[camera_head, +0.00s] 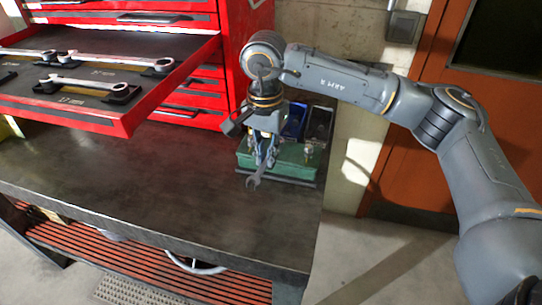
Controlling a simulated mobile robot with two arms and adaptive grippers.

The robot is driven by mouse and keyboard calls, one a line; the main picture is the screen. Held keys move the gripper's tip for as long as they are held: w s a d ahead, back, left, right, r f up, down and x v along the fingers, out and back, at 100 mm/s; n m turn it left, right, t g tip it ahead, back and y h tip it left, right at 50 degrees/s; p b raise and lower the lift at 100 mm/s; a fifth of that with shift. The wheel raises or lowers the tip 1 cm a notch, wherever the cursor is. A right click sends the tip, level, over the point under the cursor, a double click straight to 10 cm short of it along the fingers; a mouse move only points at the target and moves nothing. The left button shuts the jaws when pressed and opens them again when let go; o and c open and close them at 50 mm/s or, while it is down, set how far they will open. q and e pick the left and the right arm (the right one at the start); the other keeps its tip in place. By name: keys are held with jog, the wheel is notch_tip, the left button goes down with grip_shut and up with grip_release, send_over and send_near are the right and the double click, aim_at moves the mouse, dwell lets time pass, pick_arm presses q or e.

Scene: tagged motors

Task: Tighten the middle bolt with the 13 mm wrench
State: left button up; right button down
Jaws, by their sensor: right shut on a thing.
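My right gripper (262,158) points down over the green block (293,170) at the right end of the workbench. It is shut on a grey wrench (255,180), whose open end sticks out toward the front of the bench. One bolt (308,151) shows on the right part of the block. The gripper hides the middle of the block, so I cannot tell whether the wrench touches the middle bolt. The wrench's size mark cannot be read. My left gripper is not in view.
A red tool cabinet (235,30) stands behind the bench, its open drawer (135,120) reaching forward at left with several wrenches (108,84) in holders. A blue item (295,120) and a dark one (320,122) stand behind the block. The workbench (150,185) is clear in front.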

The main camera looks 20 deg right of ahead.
jog(key=shift+w+a+m, duration=0.1)
jog(key=shift+w+m, duration=0.05)
jog(key=shift+m, duration=0.15)
jog(key=shift+w+a+m, duration=0.5)
jog(key=shift+w+m, duration=0.1)
jog(key=shift+m, duration=0.6)
jog(key=shift+w+a+m+b, duration=0.35)
jog(key=shift+w+m, duration=0.35)
jog(key=shift+m, duration=0.5)
jog(key=shift+w, duration=0.1)
jog(key=shift+w+a+m, duration=0.2)
jog(key=shift+w+m, duration=0.45)
jog(key=shift+m, duration=0.55)
jog(key=shift+f, duration=0.1)
